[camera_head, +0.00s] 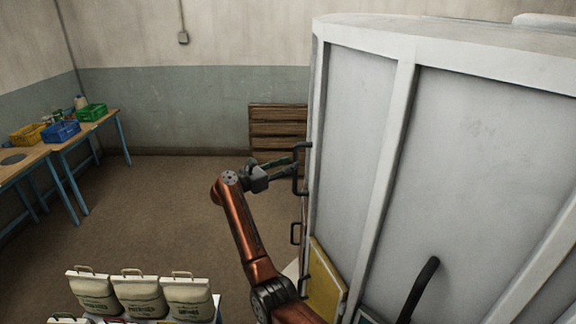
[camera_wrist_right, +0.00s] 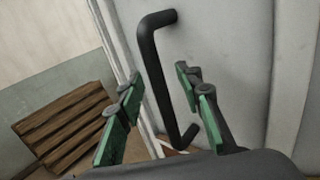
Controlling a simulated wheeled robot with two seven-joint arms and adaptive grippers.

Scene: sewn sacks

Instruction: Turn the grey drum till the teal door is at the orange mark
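The grey drum (camera_head: 480,140) fills the right of the head view, with pale upright ribs and black handles. My right gripper (camera_head: 292,163) is at the drum's left edge, by a black bar handle (camera_head: 302,170). In the right wrist view the two green-padded fingers are apart, and the handle (camera_wrist_right: 158,85) shows between them, with gaps on both sides. A yellow panel (camera_head: 325,288) shows low on the drum. I see no orange mark. My left gripper is out of view.
Several pale sacks (camera_head: 140,293) stand on a white surface at the bottom left. Wooden tables with blue (camera_head: 61,132) and green (camera_head: 91,112) crates stand far left. A slatted wooden stack (camera_head: 278,130) is by the back wall. The brown floor between is clear.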

